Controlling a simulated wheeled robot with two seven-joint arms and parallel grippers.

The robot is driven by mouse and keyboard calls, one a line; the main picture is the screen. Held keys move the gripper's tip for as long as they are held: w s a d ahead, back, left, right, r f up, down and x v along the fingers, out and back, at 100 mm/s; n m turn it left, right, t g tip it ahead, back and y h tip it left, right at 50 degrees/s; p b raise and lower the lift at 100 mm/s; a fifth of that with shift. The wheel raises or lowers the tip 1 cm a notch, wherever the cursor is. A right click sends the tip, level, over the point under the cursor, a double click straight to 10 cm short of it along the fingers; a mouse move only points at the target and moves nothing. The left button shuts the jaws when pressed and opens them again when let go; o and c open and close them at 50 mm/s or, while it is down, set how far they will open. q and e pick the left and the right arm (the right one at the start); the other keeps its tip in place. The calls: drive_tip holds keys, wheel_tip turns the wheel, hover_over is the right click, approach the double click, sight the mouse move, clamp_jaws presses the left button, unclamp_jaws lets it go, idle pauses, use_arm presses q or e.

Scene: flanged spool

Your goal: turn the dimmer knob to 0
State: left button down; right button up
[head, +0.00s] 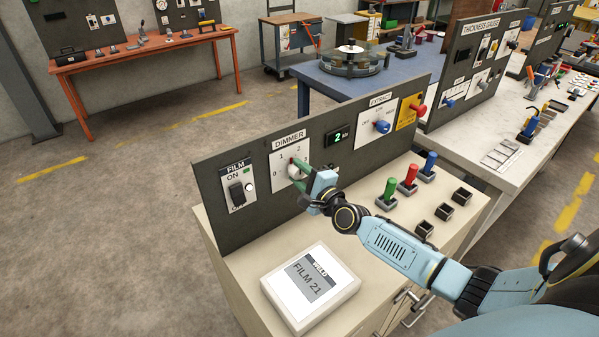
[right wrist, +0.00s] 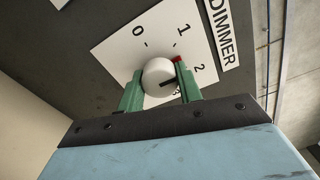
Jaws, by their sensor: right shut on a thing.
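The dimmer knob (right wrist: 157,76) is round and white, on a white dial plate (right wrist: 120,52) marked 0, 1, 2 and 3. The plate sits under the DIMMER label (head: 289,139) on the dark upright panel. The green display (head: 339,136) beside it reads 2. My right gripper (head: 299,172) has its green fingers on either side of the knob and is shut on it; the fingers (right wrist: 160,88) also show in the right wrist view. My left gripper is not in view.
The FILM switch (head: 237,192) is left of the dial; the EXTRACT blue knob (head: 381,126) and a red knob (head: 418,109) are to its right. Green (head: 389,190), red (head: 408,175) and blue (head: 430,163) handles stand on the bench.

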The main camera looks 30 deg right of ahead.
drive_tip(key=n, duration=0.4)
drive_tip(key=shift+n+p, duration=0.3)
drive_tip(key=shift+p, duration=0.1)
drive_tip(key=n+p, duration=0.1)
drive_tip(key=n, duration=0.3)
drive_tip(key=shift+n, duration=0.3)
drive_tip(key=n+p, duration=0.1)
drive_tip(key=n, duration=0.3)
drive_tip(key=shift+a+n, duration=0.1)
drive_tip(key=shift+n, duration=0.2)
drive_tip(key=shift+n+p, duration=0.4)
drive_tip(key=shift+n, duration=1.7)
drive_tip(key=o, duration=1)
drive_tip(key=s+d, duration=0.1)
drive_tip(key=s, duration=1.2)
drive_tip(key=shift+s, duration=0.2)
